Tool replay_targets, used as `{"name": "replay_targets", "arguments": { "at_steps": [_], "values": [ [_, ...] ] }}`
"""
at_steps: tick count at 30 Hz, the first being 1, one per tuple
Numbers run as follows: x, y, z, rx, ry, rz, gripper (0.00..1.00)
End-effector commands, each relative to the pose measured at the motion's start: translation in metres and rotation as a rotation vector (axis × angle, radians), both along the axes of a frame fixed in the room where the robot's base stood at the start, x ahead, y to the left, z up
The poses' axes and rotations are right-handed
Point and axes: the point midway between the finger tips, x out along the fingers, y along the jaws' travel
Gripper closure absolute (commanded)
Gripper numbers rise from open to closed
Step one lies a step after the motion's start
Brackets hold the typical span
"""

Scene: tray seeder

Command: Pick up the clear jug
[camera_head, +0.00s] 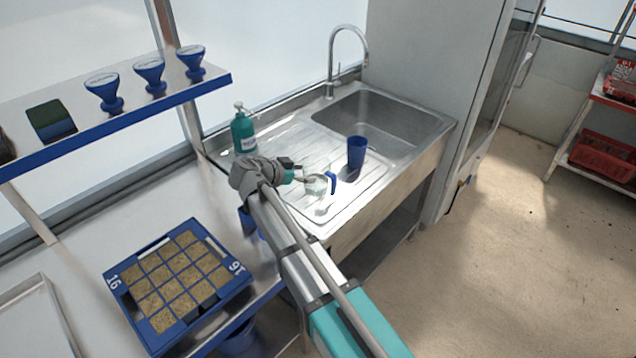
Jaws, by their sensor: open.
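The clear jug (317,187) stands on the ribbed drainboard of the steel sink unit, near its front edge. It looks see-through, with a blue handle (332,182) on its right side. My gripper (303,178) is at the jug's left side, very close to it. The fingers are small in this view and partly overlap the jug, so I cannot tell whether they touch it. The gripper is open.
A blue cup (356,152) stands right of the jug, by the sink basin (375,118). A green pump bottle (243,132) stands behind my wrist. A tall faucet (331,62) rises at the back. A blue seed tray (128,312) lies on the left bench.

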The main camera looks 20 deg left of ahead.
Motion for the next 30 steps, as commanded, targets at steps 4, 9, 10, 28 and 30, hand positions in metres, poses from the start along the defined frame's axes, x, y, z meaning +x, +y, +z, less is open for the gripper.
{"name": "replay_targets", "arguments": {
  "at_steps": [4,9,10,28,30],
  "values": [
    [0.016,-0.01,-0.012,0.0,0.0,-0.002,0.21],
    [0.024,-0.016,-0.015,0.0,0.0,0.0,0.21],
    [0.025,-0.016,-0.015,0.0,0.0,0.0,0.21],
    [0.037,-0.026,-0.024,0.0,0.0,0.0,0.21],
    [0.043,-0.03,-0.028,0.0,0.0,0.0,0.21]
  ]
}}
